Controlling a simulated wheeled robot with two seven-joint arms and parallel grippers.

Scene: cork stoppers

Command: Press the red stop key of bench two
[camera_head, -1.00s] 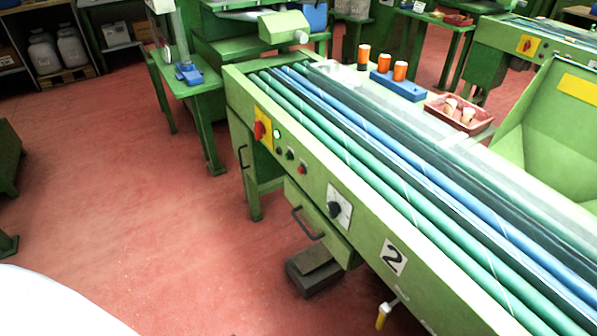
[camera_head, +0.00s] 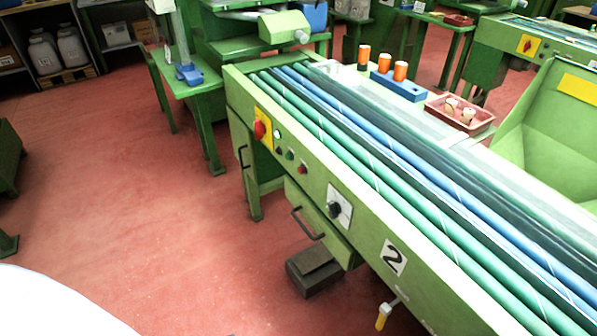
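Bench two (camera_head: 362,232) is a long green machine with green and blue rollers on top and a white "2" plate (camera_head: 393,257) on its front. A black knob (camera_head: 335,208) on a white plate is farther right. Neither of my grippers shows in the view.
A drawer handle (camera_head: 307,223) and a yellow-handled valve (camera_head: 382,316) stick out of the bench front. The red floor (camera_head: 150,220) left of the bench is clear.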

